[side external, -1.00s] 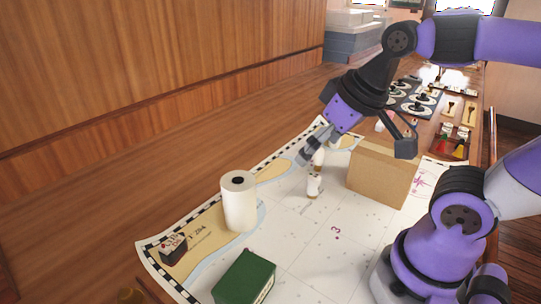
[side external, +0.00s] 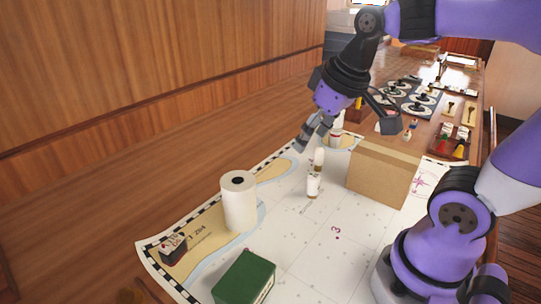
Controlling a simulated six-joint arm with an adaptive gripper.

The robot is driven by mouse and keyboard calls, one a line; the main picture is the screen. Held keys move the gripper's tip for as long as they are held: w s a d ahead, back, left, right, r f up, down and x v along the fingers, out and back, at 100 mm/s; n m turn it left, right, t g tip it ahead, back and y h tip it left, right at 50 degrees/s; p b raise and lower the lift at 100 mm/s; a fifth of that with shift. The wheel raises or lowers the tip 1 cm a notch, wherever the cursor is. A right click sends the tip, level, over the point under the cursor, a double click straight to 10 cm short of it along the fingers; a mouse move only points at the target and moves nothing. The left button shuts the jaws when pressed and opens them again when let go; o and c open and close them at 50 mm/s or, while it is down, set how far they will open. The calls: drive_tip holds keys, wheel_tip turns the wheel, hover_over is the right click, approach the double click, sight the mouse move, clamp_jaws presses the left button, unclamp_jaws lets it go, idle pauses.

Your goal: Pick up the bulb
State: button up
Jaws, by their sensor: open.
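A small white bulb-like piece (side external: 319,158) is on the sea chart, just behind and above a short white cylinder (side external: 313,184) with a brownish lower end. The two overlap in the picture, and I cannot tell for sure which is the bulb or whether they touch. My gripper (side external: 313,137) is open, with its grey fingers tilted down and to the left. It is above the white pieces in the picture, apart from them and with nothing seen between the fingers.
A cardboard box (side external: 383,174) stands close on the right. A white paper roll (side external: 239,203) stands at left, with a green box (side external: 244,279) in front and a small dark box (side external: 173,248). A red-and-white item (side external: 336,138) is behind my gripper. The chart's middle (side external: 290,225) is clear.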

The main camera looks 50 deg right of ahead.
drive_tip(key=w+d+m+g, duration=0.1)
drive_tip(key=w+d+g, duration=0.1)
drive_tip(key=w+d, duration=0.3)
drive_tip(key=m+g, duration=0.2)
hover_over(321, 147)
drive_tip(key=shift+y, duration=0.3)
drive_tip(key=f, duration=0.5)
drive_tip(key=shift+w+a+f, duration=0.2)
drive_tip(key=shift+w+f, duration=0.1)
drive_tip(key=shift+f, duration=0.1)
wheel_tip(321, 147, down, 5)
drive_tip(key=shift+d+r, duration=0.15)
drive_tip(key=f, duration=0.6)
drive_tip(key=shift+s+d, duration=0.15)
drive_tip(key=shift+s, duration=0.1)
drive_tip(key=shift+r, duration=0.1)
drive_tip(key=c, duration=1)
